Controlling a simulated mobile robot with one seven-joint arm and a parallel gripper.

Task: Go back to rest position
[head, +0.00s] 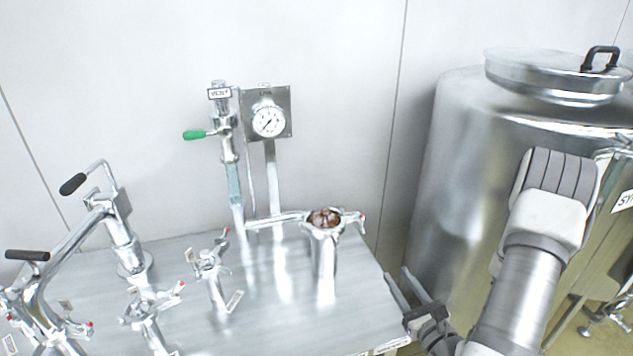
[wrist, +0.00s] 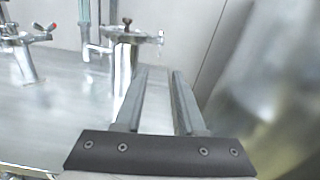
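My gripper (head: 405,288) is at the right edge of the metal table (head: 185,262), low in the head view. Its two fingers are apart with nothing between them, as the wrist view (wrist: 160,100) also shows. The fingers point toward a steel fitting with a brown top (head: 324,245), which stands upright on the table to their left. In the wrist view this fitting (wrist: 123,65) is beyond the fingers and apart from them.
A large steel tank (head: 455,170) stands at the right, close to my arm. Several pipes and valves crowd the table, including a green-handled valve (head: 200,134) and a pressure gauge (head: 267,121). A pale wall (head: 330,70) is behind.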

